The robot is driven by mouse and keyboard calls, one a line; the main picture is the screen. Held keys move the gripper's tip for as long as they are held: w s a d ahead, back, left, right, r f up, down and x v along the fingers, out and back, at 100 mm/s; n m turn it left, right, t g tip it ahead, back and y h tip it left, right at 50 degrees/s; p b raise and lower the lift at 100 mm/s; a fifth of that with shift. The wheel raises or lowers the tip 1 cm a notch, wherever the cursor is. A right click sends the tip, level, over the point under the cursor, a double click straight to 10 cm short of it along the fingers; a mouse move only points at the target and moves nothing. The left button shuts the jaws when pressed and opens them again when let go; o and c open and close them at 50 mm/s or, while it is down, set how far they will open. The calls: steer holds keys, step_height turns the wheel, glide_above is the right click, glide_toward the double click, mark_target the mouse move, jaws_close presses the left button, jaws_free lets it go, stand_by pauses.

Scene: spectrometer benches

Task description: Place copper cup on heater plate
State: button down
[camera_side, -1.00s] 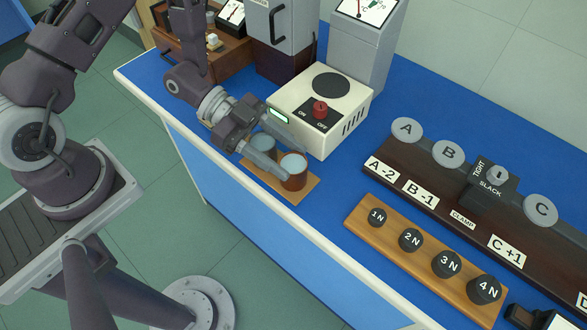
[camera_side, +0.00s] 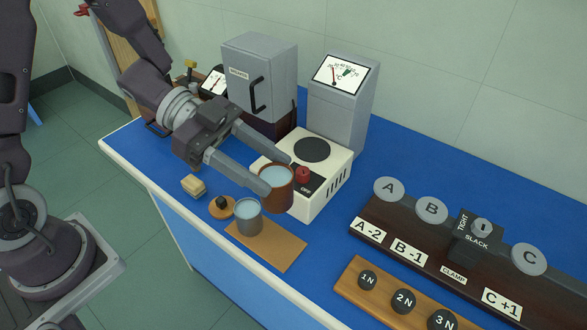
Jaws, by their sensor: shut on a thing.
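The copper cup (camera_side: 277,195) is brown with pale blue liquid showing inside. My gripper (camera_side: 270,180) is shut on it, one finger on each side, and the cup looks upright. It appears raised off the bench, in front of the heater's near corner. The heater (camera_side: 318,205) is a cream box with a round dark plate (camera_side: 312,149) on top, bare, and a red knob (camera_side: 302,175) on a black ON/OFF panel. The cup hides part of the heater's front. A grey cup (camera_side: 249,218), also with pale liquid, stands on a wooden board (camera_side: 282,248).
A grey gauge box (camera_side: 340,110) stands behind the heater and a grey cabinet (camera_side: 260,75) behind left. A small wooden disc with a black knob (camera_side: 221,205) and a beige block (camera_side: 193,186) lie left. A dark lettered rail (camera_side: 410,232) and a weight board (camera_side: 385,300) lie right.

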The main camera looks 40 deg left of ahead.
mark_target(264, 170)
step_height(264, 170, up, 10)
steer(key=w+a+n+t+y, duration=0.3)
steer(key=w+n+t, duration=0.15)
steer(key=w, duration=0.45)
steer(key=w+a+n+t+y, duration=0.3)
steer(key=w+n+t, duration=0.15)
steer(key=w, duration=0.55)
steer(key=f, duration=1.5)
steer(key=shift+s+d+f, duration=0.1)
steer(key=shift+s+d, duration=0.05)
steer(key=shift+d, duration=0.05)
steer(key=shift+f, duration=0.3)
steer(key=shift+f, duration=0.15)
steer(key=c, duration=0.7)
jaws_free()
